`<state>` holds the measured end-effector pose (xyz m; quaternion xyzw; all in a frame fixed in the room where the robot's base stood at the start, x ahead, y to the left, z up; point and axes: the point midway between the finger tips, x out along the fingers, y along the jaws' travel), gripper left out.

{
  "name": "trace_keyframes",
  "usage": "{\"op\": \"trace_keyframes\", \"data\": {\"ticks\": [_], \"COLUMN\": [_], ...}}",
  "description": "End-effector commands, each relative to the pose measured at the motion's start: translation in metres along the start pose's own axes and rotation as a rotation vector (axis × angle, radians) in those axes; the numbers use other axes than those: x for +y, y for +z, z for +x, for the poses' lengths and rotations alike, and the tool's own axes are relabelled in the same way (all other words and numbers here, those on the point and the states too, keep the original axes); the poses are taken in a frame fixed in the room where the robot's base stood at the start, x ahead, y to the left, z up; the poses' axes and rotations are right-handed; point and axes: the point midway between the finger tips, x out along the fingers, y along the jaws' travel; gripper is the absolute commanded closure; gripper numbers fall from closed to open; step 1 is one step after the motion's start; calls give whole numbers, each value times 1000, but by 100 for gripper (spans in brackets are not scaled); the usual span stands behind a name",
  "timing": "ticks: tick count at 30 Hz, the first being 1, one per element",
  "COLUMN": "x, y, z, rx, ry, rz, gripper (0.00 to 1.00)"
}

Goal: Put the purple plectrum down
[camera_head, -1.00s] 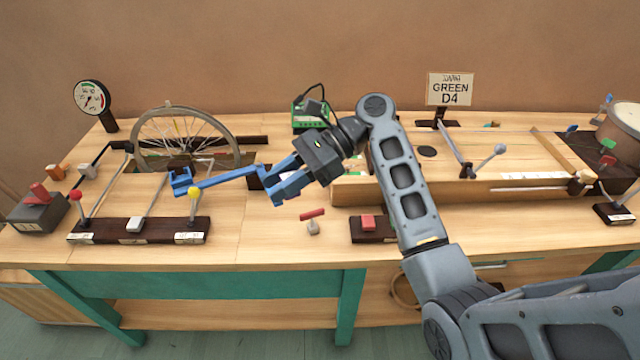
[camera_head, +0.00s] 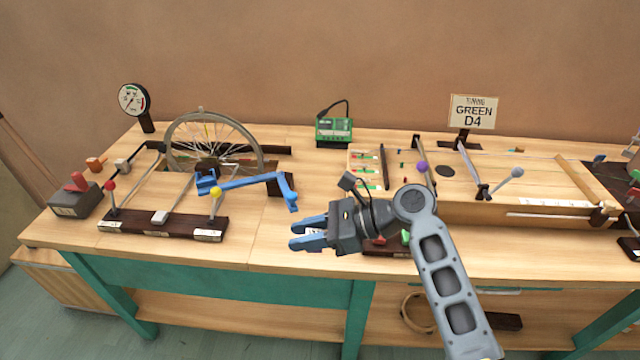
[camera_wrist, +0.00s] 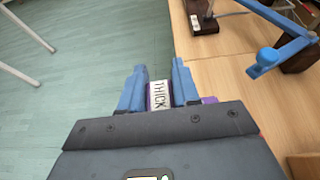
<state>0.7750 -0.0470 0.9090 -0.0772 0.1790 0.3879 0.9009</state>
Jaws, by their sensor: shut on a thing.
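My gripper (camera_head: 300,236) has blue fingers and points left, above the front part of the bench in the head view. In the wrist view its fingers (camera_wrist: 159,88) are shut on the purple plectrum (camera_wrist: 208,100), which bears a white label reading "THICK". Most of the plectrum's purple is hidden by the gripper body. In the head view only a small pale patch shows between the fingers. The gap between the plectrum and the bench top cannot be told.
A blue crank (camera_head: 245,183) by the spoked wheel (camera_head: 213,140) reaches close behind my gripper. A dark bar with red and yellow knobs (camera_head: 160,228) stands to the left. The bench edge (camera_wrist: 178,60) and open floor lie close by. Bare wood (camera_head: 262,240) shows left of the fingers.

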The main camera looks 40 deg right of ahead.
Motion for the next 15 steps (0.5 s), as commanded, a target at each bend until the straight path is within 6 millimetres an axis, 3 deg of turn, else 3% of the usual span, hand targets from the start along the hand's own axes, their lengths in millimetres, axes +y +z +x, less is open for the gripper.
{"op": "trace_keyframes", "data": {"ticks": [6,15], "x": [20,34], "y": [-40,-82], "z": [24,50], "rx": [5,5], "ry": [-227,-501], "rz": [101,212], "gripper": [98,98]}}
